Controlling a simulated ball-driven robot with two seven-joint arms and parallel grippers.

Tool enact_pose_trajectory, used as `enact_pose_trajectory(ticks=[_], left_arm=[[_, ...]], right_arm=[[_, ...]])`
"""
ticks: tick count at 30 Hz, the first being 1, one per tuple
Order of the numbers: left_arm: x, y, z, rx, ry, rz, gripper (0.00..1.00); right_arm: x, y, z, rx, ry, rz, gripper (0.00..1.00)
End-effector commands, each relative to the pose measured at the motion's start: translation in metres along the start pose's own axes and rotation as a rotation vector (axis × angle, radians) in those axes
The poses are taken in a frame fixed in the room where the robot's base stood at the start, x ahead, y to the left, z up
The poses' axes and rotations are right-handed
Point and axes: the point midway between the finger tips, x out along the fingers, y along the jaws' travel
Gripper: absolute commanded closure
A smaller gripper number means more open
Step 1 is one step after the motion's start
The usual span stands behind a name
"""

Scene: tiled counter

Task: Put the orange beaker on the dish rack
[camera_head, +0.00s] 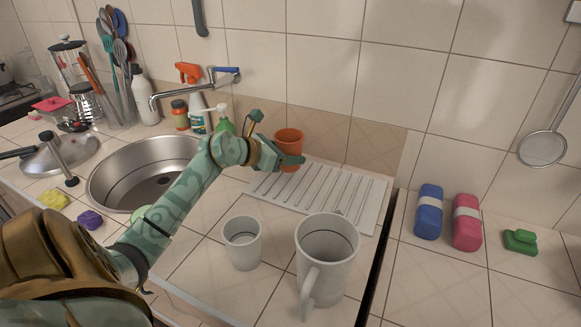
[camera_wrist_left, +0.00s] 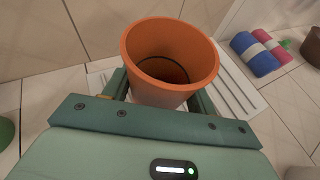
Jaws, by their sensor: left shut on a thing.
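The orange beaker (camera_head: 289,147) is upright at the far left end of the white ridged dish rack (camera_head: 345,200). My left gripper (camera_head: 288,161) is shut on the beaker's lower part. In the left wrist view the beaker (camera_wrist_left: 170,57) sits between the two green fingers (camera_wrist_left: 160,98), its open mouth facing the camera and empty. The dish rack (camera_wrist_left: 237,92) shows behind and beside it. The beaker's base is hidden, so I cannot tell whether it touches the rack. My right gripper is not in view.
A white cup (camera_head: 242,243) and a larger white mug (camera_head: 326,262) stand in front of the rack. The sink (camera_head: 145,172) is to the left, with a tap (camera_head: 190,88) and bottles behind. Most of the rack is clear.

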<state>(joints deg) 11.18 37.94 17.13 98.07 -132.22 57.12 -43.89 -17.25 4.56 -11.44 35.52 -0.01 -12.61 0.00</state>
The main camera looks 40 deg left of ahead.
Motion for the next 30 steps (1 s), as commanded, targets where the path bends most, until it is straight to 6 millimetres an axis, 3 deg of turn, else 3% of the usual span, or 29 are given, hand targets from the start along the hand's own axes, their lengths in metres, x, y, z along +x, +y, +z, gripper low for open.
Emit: enact_pose_trajectory(ticks=[2,6,19,20,21,30], left_arm=[[0.013,0.001,-0.009,-0.005,0.001,-0.002,0.78],[0.02,0.0,-0.031,-0.004,0.002,-0.001,0.78],[0.021,0.0,-0.036,-0.001,0.001,-0.001,0.78],[0.021,0.0,-0.035,-0.001,0.001,-0.001,0.35],[0.021,0.0,-0.035,-0.001,0.0,-0.001,0.24],[0.02,0.0,-0.034,-0.001,0.0,-0.001,0.21]], right_arm=[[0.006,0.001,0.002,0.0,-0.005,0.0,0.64],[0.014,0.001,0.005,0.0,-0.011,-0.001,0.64],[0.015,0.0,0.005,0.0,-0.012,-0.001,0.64],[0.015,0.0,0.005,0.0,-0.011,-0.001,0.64],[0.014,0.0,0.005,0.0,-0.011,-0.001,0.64],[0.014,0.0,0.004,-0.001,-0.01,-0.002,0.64]])
